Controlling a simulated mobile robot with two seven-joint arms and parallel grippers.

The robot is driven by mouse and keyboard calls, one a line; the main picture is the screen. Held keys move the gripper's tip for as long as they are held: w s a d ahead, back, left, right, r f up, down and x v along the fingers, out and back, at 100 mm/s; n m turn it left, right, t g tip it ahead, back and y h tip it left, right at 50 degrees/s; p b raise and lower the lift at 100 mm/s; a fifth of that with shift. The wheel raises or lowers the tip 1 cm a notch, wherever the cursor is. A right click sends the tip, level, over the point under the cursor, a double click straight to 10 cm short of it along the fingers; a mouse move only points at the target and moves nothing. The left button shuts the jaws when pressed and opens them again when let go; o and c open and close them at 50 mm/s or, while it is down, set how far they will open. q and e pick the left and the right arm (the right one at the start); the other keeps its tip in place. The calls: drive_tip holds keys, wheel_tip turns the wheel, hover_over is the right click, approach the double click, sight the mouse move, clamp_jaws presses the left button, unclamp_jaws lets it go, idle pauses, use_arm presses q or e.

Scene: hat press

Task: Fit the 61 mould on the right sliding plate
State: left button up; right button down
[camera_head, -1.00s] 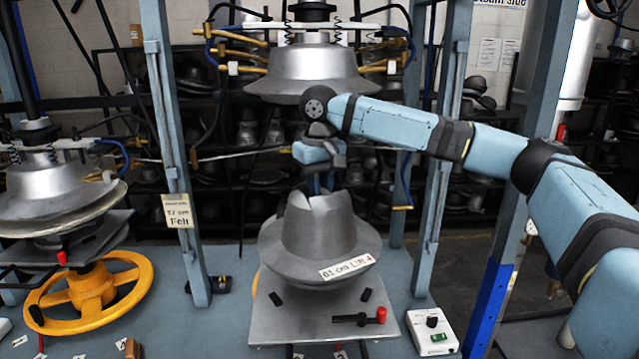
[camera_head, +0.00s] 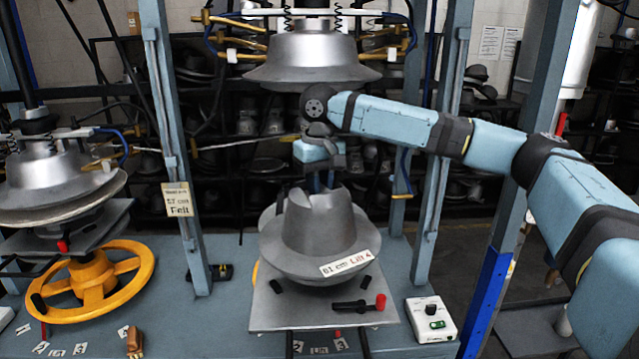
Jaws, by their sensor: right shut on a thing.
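The grey, hat-shaped mould (camera_head: 315,225), with a white label on its brim that seems to read 61 cm, is over the right sliding plate (camera_head: 275,318). It hides the plate's middle. I cannot tell whether its brim touches the plate or hangs just above it. My right gripper (camera_head: 318,184) comes down from above and is shut on the mould's notched top; its fingertips are partly hidden. Two short black pegs and a red-knobbed black lever (camera_head: 379,302) show on the plate in front of the brim. My left gripper is out of view.
The press's upper metal head (camera_head: 310,58) hangs above and behind my wrist. Blue-grey posts (camera_head: 178,150) flank the plate. A white control box (camera_head: 431,320) stands to its right. The left press has a yellow handwheel (camera_head: 92,285). Number tags lie at front left.

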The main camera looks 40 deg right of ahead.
drive_tip(key=shift+f, duration=0.1)
idle(0.3)
drive_tip(key=shift+f, duration=1.2)
drive_tip(key=shift+r+p, duration=0.1)
drive_tip(key=shift+p, duration=0.8)
drive_tip(key=shift+f+p, duration=0.45)
drive_tip(key=shift+f, duration=0.25)
idle(0.5)
